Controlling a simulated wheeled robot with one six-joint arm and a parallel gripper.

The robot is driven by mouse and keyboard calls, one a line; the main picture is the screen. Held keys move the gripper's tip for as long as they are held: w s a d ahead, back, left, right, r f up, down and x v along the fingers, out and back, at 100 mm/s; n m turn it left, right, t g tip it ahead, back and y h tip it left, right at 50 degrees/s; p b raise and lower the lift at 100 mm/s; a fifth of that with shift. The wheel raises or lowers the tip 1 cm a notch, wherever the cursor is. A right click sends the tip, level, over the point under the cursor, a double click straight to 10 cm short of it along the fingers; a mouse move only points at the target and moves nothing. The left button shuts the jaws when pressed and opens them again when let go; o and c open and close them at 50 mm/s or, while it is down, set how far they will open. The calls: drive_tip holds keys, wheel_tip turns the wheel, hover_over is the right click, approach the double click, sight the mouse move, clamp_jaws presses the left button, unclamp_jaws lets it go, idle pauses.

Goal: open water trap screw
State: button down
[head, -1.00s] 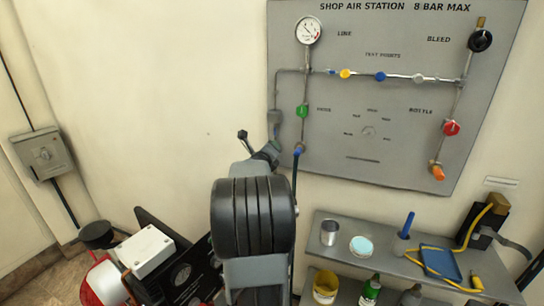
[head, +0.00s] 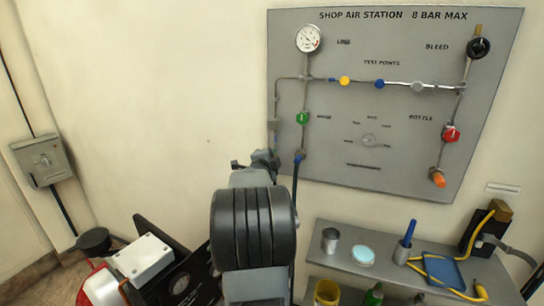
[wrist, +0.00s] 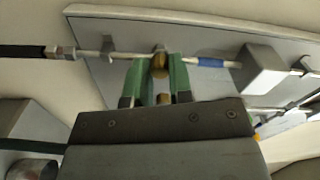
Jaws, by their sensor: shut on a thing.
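In the wrist view a small brass screw-like piece (wrist: 160,66) sits between the green fingers of my gripper (wrist: 161,78). The fingers are shut on it, just below a thin metal pipe (wrist: 115,55). In the head view my gripper (head: 264,160) is at the lower left edge of the grey panel (head: 400,180), below a small grey body, probably the water trap (head: 272,132). The screw is hidden by my arm in the head view. I cannot tell how far it is turned.
A blue-ended hose (head: 297,170) hangs just right of my gripper. A green knob (head: 302,118) is above it. A shelf (head: 345,262) with a can (head: 330,239) and tools stands at the lower right.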

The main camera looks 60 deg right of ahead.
drive_tip(key=n+p, duration=0.1)
drive_tip(key=n, duration=0.4)
drive_tip(key=shift+p, duration=0.3)
drive_tip(key=shift+n, duration=0.5)
drive_tip(key=c, duration=1)
unclamp_jaws()
drive_tip(key=v, duration=1.4)
drive_tip(key=shift+d+b, duration=0.1)
drive_tip(key=shift+b, duration=0.2)
